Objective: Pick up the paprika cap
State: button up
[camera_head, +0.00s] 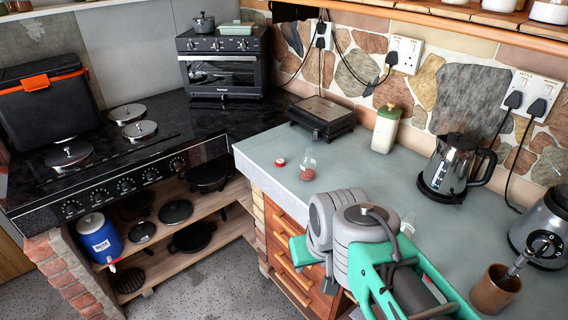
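The paprika cap (280,163) is a small red cap with a pale spot on top. It lies on the grey countertop near its left edge. A small clear glass jar (308,168) with red powder in its bottom stands just right of the cap, apart from it. My grey and teal arm links reach in from the lower right, in front of the counter's edge. My gripper's fingers do not show, so I cannot see their opening. The cap is in plain view with nothing touching it.
A black grill (321,118) and a green-white canister (386,128) stand behind the jar. A kettle (457,166), a blender (545,235) and a brown cup (495,290) are to the right. Bare counter lies around the cap.

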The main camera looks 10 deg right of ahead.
aim_at(279, 162)
jog(key=u, duration=1)
jog(key=i, duration=2.6)
jog(key=z, duration=1.95)
